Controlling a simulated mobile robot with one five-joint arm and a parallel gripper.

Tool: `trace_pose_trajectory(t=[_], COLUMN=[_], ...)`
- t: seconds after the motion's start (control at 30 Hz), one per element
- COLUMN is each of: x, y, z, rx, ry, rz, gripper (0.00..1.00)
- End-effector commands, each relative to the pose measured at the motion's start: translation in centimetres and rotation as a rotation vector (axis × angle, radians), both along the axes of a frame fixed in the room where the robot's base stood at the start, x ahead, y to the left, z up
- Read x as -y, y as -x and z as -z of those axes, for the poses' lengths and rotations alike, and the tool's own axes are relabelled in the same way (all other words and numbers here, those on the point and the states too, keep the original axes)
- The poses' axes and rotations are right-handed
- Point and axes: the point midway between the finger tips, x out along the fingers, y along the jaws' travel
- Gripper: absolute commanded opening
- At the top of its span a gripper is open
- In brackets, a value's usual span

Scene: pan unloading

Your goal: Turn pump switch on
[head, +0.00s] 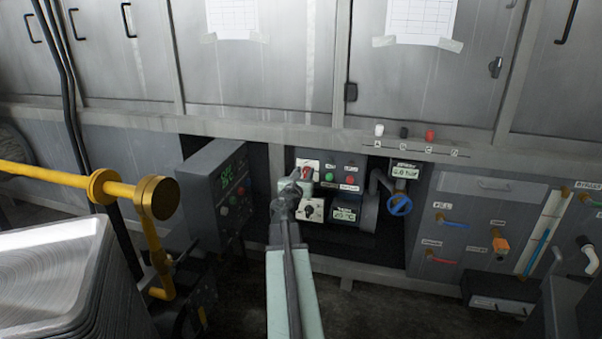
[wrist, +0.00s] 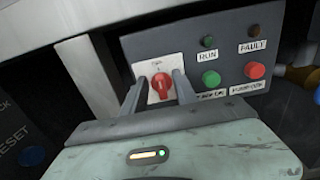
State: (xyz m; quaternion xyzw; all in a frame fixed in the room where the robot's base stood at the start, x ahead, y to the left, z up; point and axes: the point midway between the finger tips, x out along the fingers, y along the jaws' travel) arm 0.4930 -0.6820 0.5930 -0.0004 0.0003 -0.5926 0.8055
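The pump panel (head: 344,166) is a grey box in the recess under the cabinets. A red rotary switch (wrist: 161,86) on a white plate sits at its left in the wrist view; its knob stands about upright. In the head view the red switch (head: 307,173) shows just above my gripper. My gripper (wrist: 157,84) is open, its two fingers on either side of the red knob, with a gap visible around it. A green button (wrist: 211,78) and a red button (wrist: 255,71) sit to the right, with dark RUN and FAULT lamps above them.
A blue valve wheel (head: 400,204) and a pressure display (head: 404,172) are to the right. A yellow pipe (head: 70,183) and stacked metal trays (head: 60,270) stand at the left.

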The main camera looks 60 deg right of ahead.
Motion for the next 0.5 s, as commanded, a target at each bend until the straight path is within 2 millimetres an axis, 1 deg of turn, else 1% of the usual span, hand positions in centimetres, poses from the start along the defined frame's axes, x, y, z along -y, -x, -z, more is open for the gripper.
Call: trace_pose_trajectory(t=[0.03,0.07,0.27,0.4,0.5], x=[0.54,0.64,0.53,0.51,0.48], y=[-0.14,-0.16,-0.19,-0.22,-0.23], z=[0.01,0.01,0.01,0.01,0.01], rx=[0.0,0.0,0.001,0.001,0.001], ry=[0.0,0.0,0.0,0.0,0.0], rz=[0.0,0.0,-0.002,-0.003,-0.003], gripper=[0.35,0.35,0.35,0.0,0.0])
